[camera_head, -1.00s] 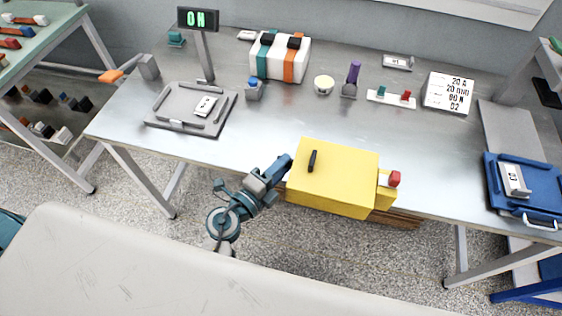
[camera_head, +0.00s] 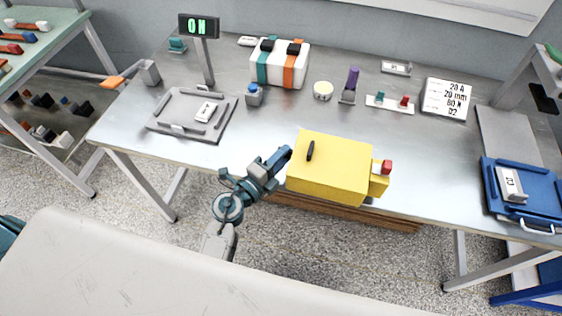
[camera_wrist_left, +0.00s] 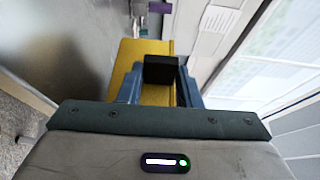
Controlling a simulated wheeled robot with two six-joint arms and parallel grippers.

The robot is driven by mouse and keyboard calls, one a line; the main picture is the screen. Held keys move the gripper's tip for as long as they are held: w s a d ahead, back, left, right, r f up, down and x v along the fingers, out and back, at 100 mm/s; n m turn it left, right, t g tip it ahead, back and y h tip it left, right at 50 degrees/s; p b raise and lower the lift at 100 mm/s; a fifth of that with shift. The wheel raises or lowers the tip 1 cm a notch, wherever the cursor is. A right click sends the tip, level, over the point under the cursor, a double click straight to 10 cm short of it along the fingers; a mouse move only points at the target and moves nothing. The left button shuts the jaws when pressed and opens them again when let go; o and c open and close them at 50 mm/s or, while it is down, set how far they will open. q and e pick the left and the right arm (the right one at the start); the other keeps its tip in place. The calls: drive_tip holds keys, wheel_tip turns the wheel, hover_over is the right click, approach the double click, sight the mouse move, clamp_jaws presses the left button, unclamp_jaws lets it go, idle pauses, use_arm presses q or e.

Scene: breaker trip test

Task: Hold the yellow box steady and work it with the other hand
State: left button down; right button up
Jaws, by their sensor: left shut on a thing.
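The yellow box (camera_head: 330,172) is at the front edge of the metal table, with a black lever or handle (camera_head: 310,151) on top. My left gripper (camera_head: 284,156) is at the box's left side. In the left wrist view, its blue fingers (camera_wrist_left: 160,88) are shut around a black block (camera_wrist_left: 160,69), with the yellow box (camera_wrist_left: 128,60) behind it. Whether the box touches the table is unclear. My right gripper is not in view.
A grey tray (camera_head: 163,125) lies at left, near a post with an "ON" display (camera_head: 199,26). A white case with teal and orange bands (camera_head: 280,72), a purple-handled item (camera_head: 352,80) and a text sign (camera_head: 446,98) stand behind. A blue tray (camera_head: 540,205) is at right.

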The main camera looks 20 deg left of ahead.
use_arm(q)
drive_tip(key=shift+w+a+f, duration=0.15)
drive_tip(key=shift+w+a, duration=0.05)
drive_tip(key=shift+w, duration=0.65)
drive_tip(key=shift+w+a+f, duration=0.2)
drive_tip(key=shift+w, duration=0.65)
drive_tip(key=shift+w+a+f, duration=0.15)
drive_tip(key=shift+w+a, duration=0.05)
drive_tip(key=shift+w, duration=0.65)
drive_tip(key=shift+w+a+f, duration=0.2)
drive_tip(key=shift+w, duration=0.65)
drive_tip(key=shift+w+a+f, duration=0.25)
drive_tip(key=shift+w, duration=0.65)
drive_tip(key=shift+w+a+f, duration=0.2)
drive_tip(key=shift+w, duration=0.65)
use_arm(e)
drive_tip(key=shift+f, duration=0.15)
use_arm(q)
drive_tip(key=shift+f+b, duration=0.5)
drive_tip(key=shift+b, duration=0.05)
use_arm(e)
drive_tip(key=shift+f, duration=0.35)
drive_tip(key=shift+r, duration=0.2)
use_arm(q)
drive_tip(key=shift+f, duration=0.15)
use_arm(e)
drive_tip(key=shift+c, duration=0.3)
